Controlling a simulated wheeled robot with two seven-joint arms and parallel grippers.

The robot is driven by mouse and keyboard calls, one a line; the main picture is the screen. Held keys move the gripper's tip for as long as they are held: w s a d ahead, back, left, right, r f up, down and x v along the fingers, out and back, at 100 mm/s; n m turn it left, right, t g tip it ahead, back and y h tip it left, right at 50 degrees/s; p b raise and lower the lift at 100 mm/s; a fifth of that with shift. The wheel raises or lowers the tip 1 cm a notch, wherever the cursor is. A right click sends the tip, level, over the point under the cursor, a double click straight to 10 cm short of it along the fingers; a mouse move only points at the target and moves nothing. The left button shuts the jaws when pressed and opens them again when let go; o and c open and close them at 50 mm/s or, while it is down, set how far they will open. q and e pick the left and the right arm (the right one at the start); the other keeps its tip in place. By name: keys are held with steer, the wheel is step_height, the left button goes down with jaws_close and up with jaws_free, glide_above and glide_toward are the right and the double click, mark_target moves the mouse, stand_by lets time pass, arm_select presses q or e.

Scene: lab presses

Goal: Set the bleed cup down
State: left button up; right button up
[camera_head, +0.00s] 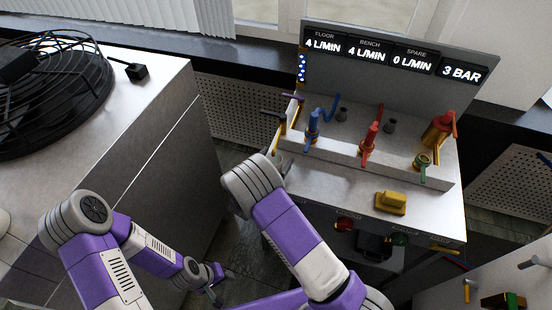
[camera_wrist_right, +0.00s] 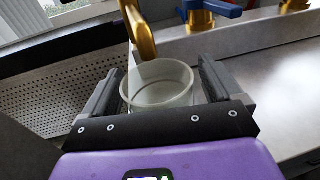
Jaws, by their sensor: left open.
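The bleed cup (camera_wrist_right: 157,88), a clear round cup with an open top, is between the fingers of my right gripper (camera_wrist_right: 160,85) in the right wrist view. The fingers flank it closely on both sides and appear shut on it. A gold spout (camera_wrist_right: 138,30) is just beyond the cup's rim. In the head view my right arm's wrist hides most of that gripper and the cup, at the left end of the bench. My left gripper (camera_head: 213,295) is low at the bottom of the head view, open, small and partly hidden, away from the bench.
The grey bench (camera_head: 350,184) carries blue, red and green valves and a yellow block (camera_head: 391,202). Its front left surface is clear. A display panel (camera_head: 400,65) stands behind. A cabinet (camera_head: 165,105) with a black fan (camera_head: 50,85) stands at left.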

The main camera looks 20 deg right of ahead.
steer(key=shift+r, duration=0.25)
steer(key=p+v, duration=0.2)
steer(key=v, duration=1)
steer(key=shift+f, duration=0.1)
